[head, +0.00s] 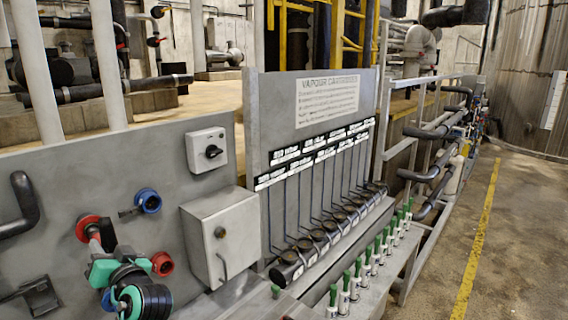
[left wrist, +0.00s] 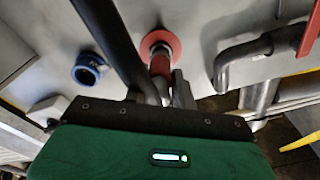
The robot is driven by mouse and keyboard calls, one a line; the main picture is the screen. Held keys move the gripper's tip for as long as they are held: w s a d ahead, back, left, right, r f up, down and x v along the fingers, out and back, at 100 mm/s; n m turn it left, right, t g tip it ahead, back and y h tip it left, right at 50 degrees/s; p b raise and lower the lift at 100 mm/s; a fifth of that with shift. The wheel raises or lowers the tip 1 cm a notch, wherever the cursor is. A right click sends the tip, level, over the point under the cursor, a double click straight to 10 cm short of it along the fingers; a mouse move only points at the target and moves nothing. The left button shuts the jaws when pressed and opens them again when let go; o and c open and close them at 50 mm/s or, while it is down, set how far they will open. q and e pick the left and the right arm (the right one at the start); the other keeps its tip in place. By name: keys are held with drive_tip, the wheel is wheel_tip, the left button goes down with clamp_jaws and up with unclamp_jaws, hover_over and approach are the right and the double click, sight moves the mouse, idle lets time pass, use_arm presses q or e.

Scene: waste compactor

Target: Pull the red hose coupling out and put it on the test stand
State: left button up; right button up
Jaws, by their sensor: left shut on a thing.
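The red hose coupling (left wrist: 160,66) shows in the left wrist view as a short red cylinder, in line with a round red flange (left wrist: 160,44) on the grey panel. In the head view the flange (head: 88,227) is at the left, with part of the coupling (head: 95,234) below it. My left gripper (head: 106,240) is shut on the coupling, close to the panel; its fingers also show in the left wrist view (left wrist: 167,90). I cannot tell whether the coupling is fully seated. My arm hides its lower end. I cannot make out which thing is the test stand. My right gripper is out of view.
A blue fitting (head: 148,200) and another red fitting (head: 162,264) sit close to my left gripper. A grey box (head: 222,237) juts out to the right. A bent black handle (head: 22,207) is at far left. Several green-handled valves (head: 356,278) line a ledge. The floor at right is clear.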

use_arm(q)
drive_tip(key=shift+b+v, duration=0.35)
drive_tip(key=shift+v, duration=1.25)
drive_tip(key=shift+s+d+r, duration=0.25)
drive_tip(key=shift+s+d, duration=0.5)
drive_tip(key=shift+d, duration=0.15)
drive_tip(key=shift+w, duration=0.1)
